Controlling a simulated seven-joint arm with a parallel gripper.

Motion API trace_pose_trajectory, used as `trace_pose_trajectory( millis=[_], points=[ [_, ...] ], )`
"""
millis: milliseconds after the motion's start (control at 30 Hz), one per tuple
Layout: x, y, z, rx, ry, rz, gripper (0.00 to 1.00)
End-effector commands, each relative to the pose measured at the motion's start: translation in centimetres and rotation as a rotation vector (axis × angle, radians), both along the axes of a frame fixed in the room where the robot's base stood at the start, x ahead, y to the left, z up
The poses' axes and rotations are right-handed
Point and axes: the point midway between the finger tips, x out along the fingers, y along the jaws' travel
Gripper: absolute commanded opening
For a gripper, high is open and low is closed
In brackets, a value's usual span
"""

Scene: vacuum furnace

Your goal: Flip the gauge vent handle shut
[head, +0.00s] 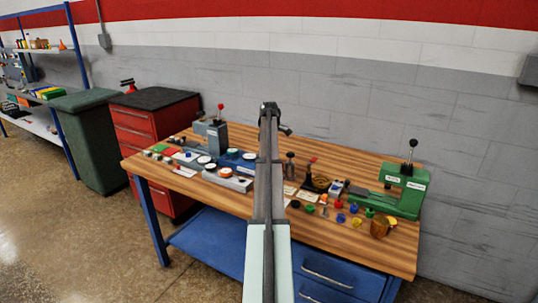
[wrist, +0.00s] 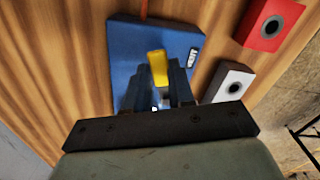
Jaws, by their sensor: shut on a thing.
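In the wrist view a blue box (wrist: 125,42) sits on the wooden bench top, with a small white label (wrist: 193,57) at its right side. A yellow handle (wrist: 157,58) stands out from the box. My gripper (wrist: 157,76) is over the box, its two dark fingers on either side of the handle and shut on it. The handle's lower end and pivot are hidden between the fingers. In the head view my own arm covers the middle of the bench, and the gripper's hold cannot be made out there.
A red box (wrist: 256,38) and a white box (wrist: 221,88), each with a round dark centre, stand right of the blue box in the wrist view. In the head view a green press (head: 402,190) stands at the bench's right end and a red cabinet (head: 138,126) stands left.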

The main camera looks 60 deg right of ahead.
Motion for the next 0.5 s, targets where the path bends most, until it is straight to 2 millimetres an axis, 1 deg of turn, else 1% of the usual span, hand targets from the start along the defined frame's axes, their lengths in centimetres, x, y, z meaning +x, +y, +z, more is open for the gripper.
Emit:
trace_pose_trajectory(
  millis=[367,500],
  points=[
    [0.0,0.01,0.01,0.0,0.0,-0.002,0.0],
    [-0.1,0.3,0.01,0.0,0.0,-0.047,0.0]
  ],
)
